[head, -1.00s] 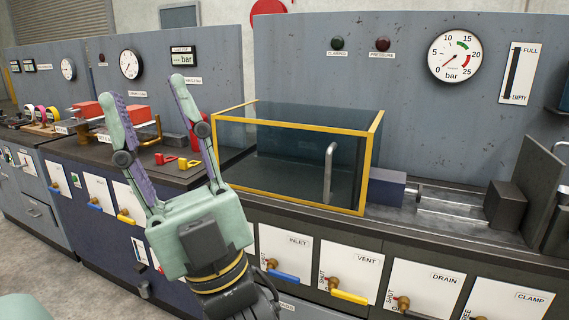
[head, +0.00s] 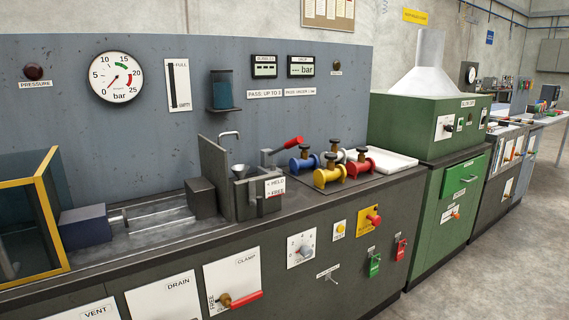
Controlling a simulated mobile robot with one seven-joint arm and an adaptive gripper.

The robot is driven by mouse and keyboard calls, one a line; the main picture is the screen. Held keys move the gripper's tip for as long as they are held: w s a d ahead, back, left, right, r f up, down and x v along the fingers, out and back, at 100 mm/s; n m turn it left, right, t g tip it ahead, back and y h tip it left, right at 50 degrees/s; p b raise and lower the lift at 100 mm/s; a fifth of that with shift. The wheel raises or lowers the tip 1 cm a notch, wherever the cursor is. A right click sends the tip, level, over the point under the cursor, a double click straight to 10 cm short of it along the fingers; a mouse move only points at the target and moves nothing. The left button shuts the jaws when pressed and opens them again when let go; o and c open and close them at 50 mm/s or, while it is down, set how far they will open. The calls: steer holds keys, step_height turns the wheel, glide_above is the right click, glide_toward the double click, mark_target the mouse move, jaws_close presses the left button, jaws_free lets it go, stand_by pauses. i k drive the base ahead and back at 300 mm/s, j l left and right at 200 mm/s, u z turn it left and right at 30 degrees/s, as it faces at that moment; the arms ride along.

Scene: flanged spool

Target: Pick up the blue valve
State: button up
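The blue valve (head: 304,162) stands on the dark bench top in the head view, at the left of a small group of valves. It has a blue flanged body and a dark bronze-coloured handwheel on top. A yellow valve (head: 329,173) stands just to its right and nearer the front edge. A red valve (head: 361,164) stands further right, and a white one (head: 337,153) is partly hidden behind the yellow one. My gripper is not in the head view now.
A clamp fixture with a red-handled lever (head: 292,143) stands just left of the blue valve. A white tray (head: 388,160) lies right of the valves. A green cabinet (head: 425,122) with a hood stands beyond. The yellow-framed tank (head: 45,205) is at far left.

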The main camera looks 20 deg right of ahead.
mark_target(312, 162)
steer(key=i+l, duration=0.4)
steer(key=l, duration=0.2)
steer(key=i+l+z, duration=0.1)
steer(key=i+l, duration=0.3)
steer(key=l, duration=0.15)
steer(key=i+l, duration=0.4)
steer(key=l, duration=0.15)
steer(key=i+l, duration=0.4)
steer(key=l, duration=0.15)
steer(key=i, duration=1)
steer(key=l+z, duration=0.05)
